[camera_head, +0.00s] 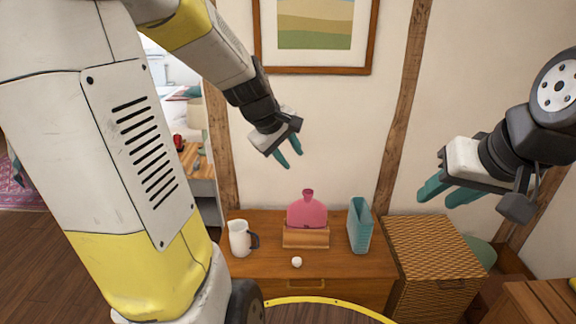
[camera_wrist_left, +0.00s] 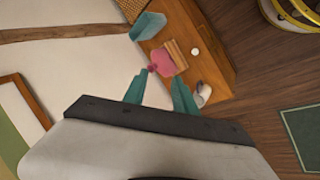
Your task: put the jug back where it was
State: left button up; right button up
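The white jug (camera_head: 239,240) with a dark handle stands upright at the left end of the wooden cabinet top, its handle facing right. It also shows in the left wrist view (camera_wrist_left: 204,94), partly hidden behind a finger. My left gripper (camera_head: 291,158) is open and empty, high above the cabinet in front of the wall. Its parted teal fingers show in the left wrist view (camera_wrist_left: 159,76). My right gripper (camera_head: 436,201) is open and empty at the right, above the wicker box, apart from everything.
On the wooden cabinet (camera_head: 345,266) stand a pink bottle-shaped thing (camera_head: 307,211) in a wooden holder (camera_head: 306,236), a teal holder (camera_head: 360,226) and a small white ball (camera_head: 297,262). A wicker box (camera_head: 435,251) stands to the right. A framed picture (camera_head: 314,70) hangs above.

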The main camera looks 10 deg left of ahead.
pick_arm(q)
jog(key=s+r+m, duration=0.3)
jog(key=s+m, duration=0.2)
jog(key=s, duration=0.4)
jog(key=s+d+r+m, duration=0.1)
jog(key=s+r+m, duration=0.2)
jog(key=s+m, duration=0.3)
jog(key=s, duration=0.3)
jog(key=shift+d, duration=0.25)
